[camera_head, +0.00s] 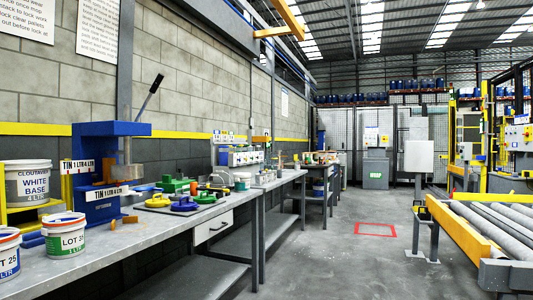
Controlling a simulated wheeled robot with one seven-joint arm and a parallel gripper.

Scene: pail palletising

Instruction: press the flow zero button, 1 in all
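I cannot make out a button marked flow zero in the head view. Candidate panels show small and unreadable: a grey-white unit with several small dials or knobs (240,157) on the workbench, a row of small controls (223,136) on the wall above it, a grey cabinet with a small panel (375,140) at the back, and a control box (519,135) at the right. My gripper is not in view.
A long grey workbench (150,238) runs along the left wall, with pails (64,236), a blue press (97,155) and coloured tools on it. A roller conveyor (490,228) with a yellow rail stands at the right. The grey floor between is clear, with a red marked square (376,235).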

